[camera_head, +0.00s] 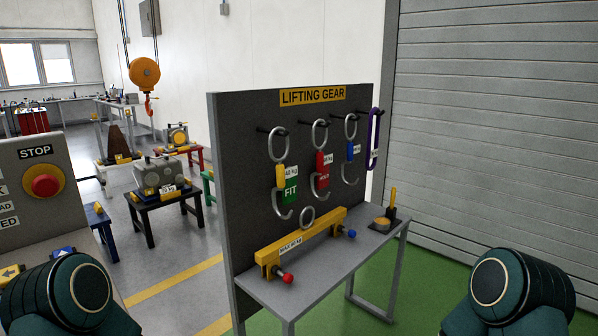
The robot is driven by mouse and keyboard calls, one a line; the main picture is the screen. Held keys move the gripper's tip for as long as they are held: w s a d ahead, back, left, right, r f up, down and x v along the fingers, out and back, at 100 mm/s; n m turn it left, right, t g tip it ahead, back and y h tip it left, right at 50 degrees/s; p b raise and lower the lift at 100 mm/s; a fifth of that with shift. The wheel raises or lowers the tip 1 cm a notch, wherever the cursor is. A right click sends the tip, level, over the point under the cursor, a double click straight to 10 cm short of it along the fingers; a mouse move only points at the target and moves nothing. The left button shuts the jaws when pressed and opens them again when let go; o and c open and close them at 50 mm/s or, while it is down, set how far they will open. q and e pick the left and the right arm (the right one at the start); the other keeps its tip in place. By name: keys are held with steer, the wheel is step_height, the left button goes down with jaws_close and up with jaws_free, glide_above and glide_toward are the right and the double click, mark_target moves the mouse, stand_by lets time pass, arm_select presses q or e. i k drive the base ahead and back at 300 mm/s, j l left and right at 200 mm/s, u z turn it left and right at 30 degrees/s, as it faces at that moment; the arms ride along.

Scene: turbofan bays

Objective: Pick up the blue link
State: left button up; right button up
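The blue link (350,150) hangs from a peg on the dark lifting gear board, on the right part of its row. It has a metal ring at its top, a blue body with a small white label, and a metal hook below. A link with a red tag (322,162) hangs to its left, and a yellow link with a green tag (281,172) hangs further left. A purple loop (374,138) hangs to its right. My two arms show only as dark green rounded links at the bottom left and bottom right. Neither gripper is in view.
A grey bench (385,250) below the board (240,150) carries a yellow lifting beam (305,240) and a small pot (382,222). A panel with a red stop button (43,181) stands at left. Green floor (420,270) is clear right of the bench.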

mark_target(351, 151)
steer(key=l, duration=1.4)
steer(key=i+l, duration=0.4)
steer(key=i, duration=0.15)
